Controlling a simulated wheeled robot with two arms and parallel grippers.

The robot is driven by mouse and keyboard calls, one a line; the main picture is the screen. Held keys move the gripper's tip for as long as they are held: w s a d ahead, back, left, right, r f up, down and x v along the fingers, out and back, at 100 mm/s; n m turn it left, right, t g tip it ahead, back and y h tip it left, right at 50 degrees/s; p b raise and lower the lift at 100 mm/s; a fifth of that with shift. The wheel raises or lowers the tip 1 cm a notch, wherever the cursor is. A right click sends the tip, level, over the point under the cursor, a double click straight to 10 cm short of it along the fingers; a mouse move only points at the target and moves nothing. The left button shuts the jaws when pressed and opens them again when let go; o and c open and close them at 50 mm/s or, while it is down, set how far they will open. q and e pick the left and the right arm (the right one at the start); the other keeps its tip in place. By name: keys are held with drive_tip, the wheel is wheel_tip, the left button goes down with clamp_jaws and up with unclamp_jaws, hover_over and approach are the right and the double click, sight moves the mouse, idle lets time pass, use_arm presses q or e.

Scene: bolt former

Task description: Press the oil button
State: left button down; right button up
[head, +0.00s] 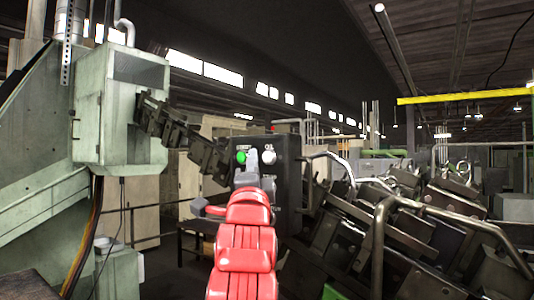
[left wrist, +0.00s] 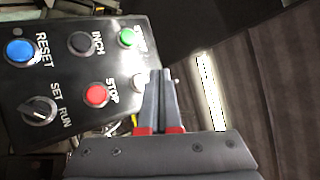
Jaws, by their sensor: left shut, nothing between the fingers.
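The oil button is a white round button (head: 269,157) at the upper right of a dark control panel (head: 292,165), under a small label. In the left wrist view a pale button (left wrist: 138,83) shows at the panel's edge, partly hidden by the fingers. My left gripper (head: 252,153) is shut and empty, its grey fingers in front of the panel between the green button (head: 241,157) and the white one. In the left wrist view its fingertips (left wrist: 161,72) lie just right of the pale button; I cannot tell whether they touch it. My right gripper is not in view.
The panel also bears a blue RESET button (left wrist: 20,51), a black INCH button (left wrist: 79,43), a red STOP button (left wrist: 96,94) and a SET/RUN knob (left wrist: 39,110). Bent metal rails (head: 385,225) and machine blocks crowd the right. A green machine housing (head: 118,110) stands left.

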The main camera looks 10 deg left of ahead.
sight(268, 157)
use_arm(q)
drive_tip(key=shift+w+d+p, duration=0.2)
drive_tip(key=shift+w+p, duration=0.15)
drive_tip(key=shift+w, duration=0.3)
drive_tip(key=shift+w+d+p, duration=0.15)
drive_tip(key=shift+w+p, duration=0.15)
drive_tip(key=shift+w, duration=0.3)
idle(1.1)
drive_tip(key=shift+w+d+p, duration=0.15)
drive_tip(key=shift+w+p, duration=0.2)
drive_tip(key=shift+p, duration=0.1)
drive_tip(key=shift+w+d+p, duration=0.15)
drive_tip(key=shift+w+p, duration=0.25)
idle(0.6)
drive_tip(key=shift+s, duration=0.1)
idle(0.3)
drive_tip(key=shift+s+a, duration=0.25)
drive_tip(key=shift+s, duration=0.4)
